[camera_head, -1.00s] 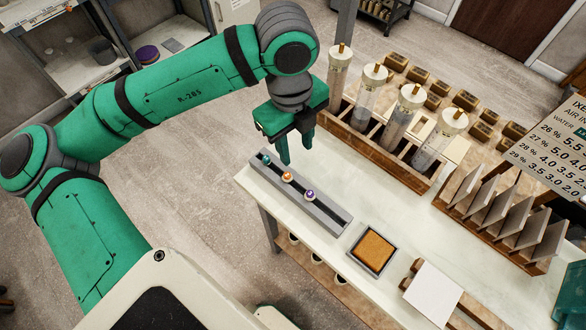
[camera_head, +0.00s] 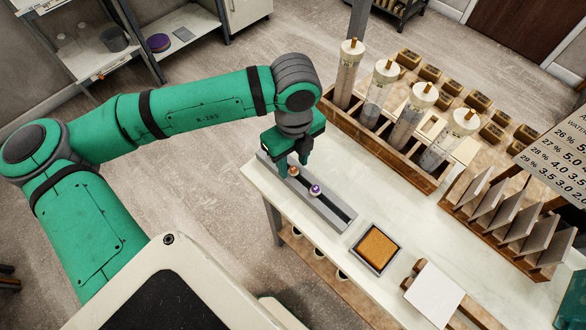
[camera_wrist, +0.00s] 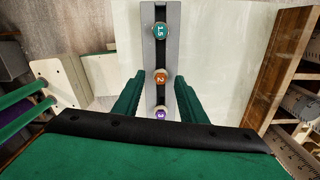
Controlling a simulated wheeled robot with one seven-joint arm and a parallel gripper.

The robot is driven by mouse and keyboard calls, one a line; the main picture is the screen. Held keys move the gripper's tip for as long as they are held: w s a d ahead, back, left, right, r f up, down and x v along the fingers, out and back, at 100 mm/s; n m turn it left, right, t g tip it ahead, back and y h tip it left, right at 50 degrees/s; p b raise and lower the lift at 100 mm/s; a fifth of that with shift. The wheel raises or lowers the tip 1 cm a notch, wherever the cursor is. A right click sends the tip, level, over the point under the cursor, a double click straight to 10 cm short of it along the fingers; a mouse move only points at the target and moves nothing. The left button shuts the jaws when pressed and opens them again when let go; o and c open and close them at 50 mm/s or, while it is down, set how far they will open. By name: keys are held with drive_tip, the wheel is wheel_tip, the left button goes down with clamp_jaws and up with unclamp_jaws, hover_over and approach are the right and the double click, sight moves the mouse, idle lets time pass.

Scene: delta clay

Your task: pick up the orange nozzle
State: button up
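The orange nozzle (camera_head: 294,171), marked 2, sits in the slot of a grey rail (camera_head: 333,213). In the wrist view the orange nozzle (camera_wrist: 161,77) lies roughly on the line between the fingers. My gripper (camera_head: 294,167) is low over the rail and open, with a finger on each side of the rail. In the wrist view both fingers of my gripper (camera_wrist: 159,92) are apart, with nothing held between them. A purple nozzle (camera_head: 315,190), marked 3, is nearer in the slot. A teal nozzle (camera_wrist: 161,31), marked 1.5, is at the far end; my gripper hides it in the head view.
A wooden rack (camera_head: 388,150) with several clear cylinders stands beyond the rail. A tray of orange-brown material (camera_head: 378,248) and a white card (camera_head: 434,294) lie to the right. A rack of upright plates (camera_head: 548,259) stands far right. The white tabletop between is clear.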

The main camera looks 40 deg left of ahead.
drive_tip(key=shift+f, duration=0.6)
drive_tip(key=shift+w+d, duration=0.1)
clamp_jaws()
